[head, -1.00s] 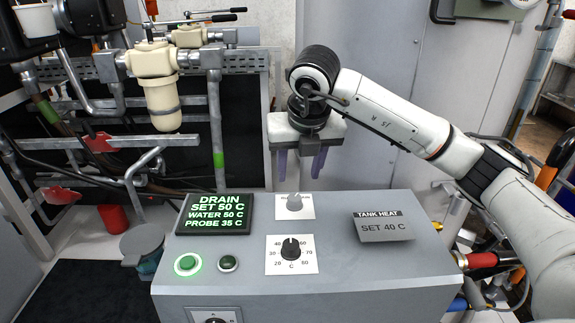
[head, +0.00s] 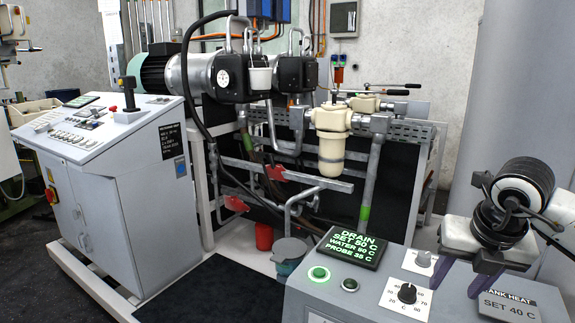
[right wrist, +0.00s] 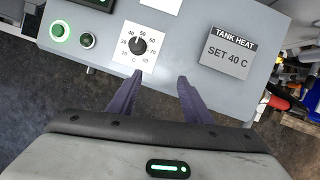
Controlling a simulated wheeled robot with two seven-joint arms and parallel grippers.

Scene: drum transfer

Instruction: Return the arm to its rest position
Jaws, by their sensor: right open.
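My right gripper (head: 458,285) is at the right of the head view, over the grey control panel (head: 330,300). Its two purple fingers are apart with nothing between them. In the right wrist view the open fingers (right wrist: 155,98) point toward the panel's front edge, below the temperature dial (right wrist: 138,45) and the TANK HEAT plate (right wrist: 229,55). The display (head: 352,247) reads DRAIN, SET 50 C, PROBE 35 C; its water line is small. A green button (head: 318,274) is lit beside a dark one (head: 350,285). My left gripper is out of view.
A grey console (head: 120,200) with buttons and a joystick stands at the left. Pumps, pipes and a cream filter housing (head: 331,145) stand behind the panel. A lidded blue-grey pot (head: 289,252) and a red can (head: 264,237) are on the floor. A dark mat (head: 200,290) lies clear.

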